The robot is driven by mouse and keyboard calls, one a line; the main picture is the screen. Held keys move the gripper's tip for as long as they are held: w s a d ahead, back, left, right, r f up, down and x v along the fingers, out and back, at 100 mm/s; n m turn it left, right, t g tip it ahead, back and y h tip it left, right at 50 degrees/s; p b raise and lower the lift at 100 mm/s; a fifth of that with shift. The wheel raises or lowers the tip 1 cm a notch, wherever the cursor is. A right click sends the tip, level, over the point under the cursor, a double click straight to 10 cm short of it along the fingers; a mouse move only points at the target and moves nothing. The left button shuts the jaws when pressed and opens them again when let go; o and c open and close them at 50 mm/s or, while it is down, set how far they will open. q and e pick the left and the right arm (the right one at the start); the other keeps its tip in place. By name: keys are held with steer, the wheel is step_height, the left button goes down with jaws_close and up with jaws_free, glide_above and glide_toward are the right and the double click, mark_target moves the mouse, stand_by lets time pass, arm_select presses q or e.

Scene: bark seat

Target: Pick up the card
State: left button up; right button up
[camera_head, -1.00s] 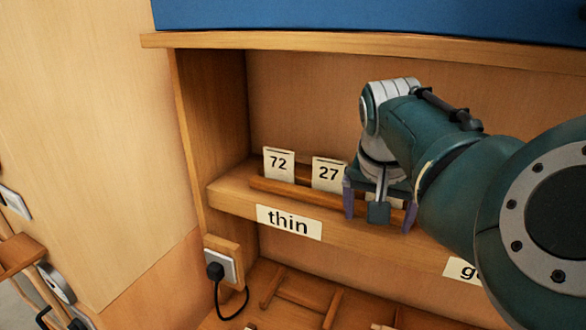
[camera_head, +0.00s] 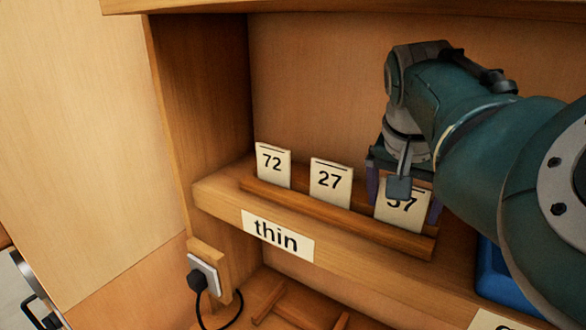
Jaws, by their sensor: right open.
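Three white number cards stand upright in a wooden slotted rack (camera_head: 300,207) on the shelf. They are the 72 card (camera_head: 272,165), the 27 card (camera_head: 331,183) and, at the right end, a card ending in 7 (camera_head: 401,218). The first digit of the right-hand card is partly covered by my gripper. My right gripper (camera_head: 405,197) is open, above and around that card, with one finger at each side of it in the picture. Whether the fingers touch it cannot be told. My left gripper is out of view.
A "thin" label (camera_head: 278,236) is on the shelf's front edge. A wooden side wall (camera_head: 200,105) bounds the shelf at left, and another board overhangs above. A plug and socket (camera_head: 203,280) sit below left. A blue object (camera_head: 492,268) shows at lower right.

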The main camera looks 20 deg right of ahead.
steer(key=shift+a+r, duration=0.1)
steer(key=shift+c, duration=0.2)
steer(key=c, duration=0.9)
steer(key=shift+r, duration=0.1)
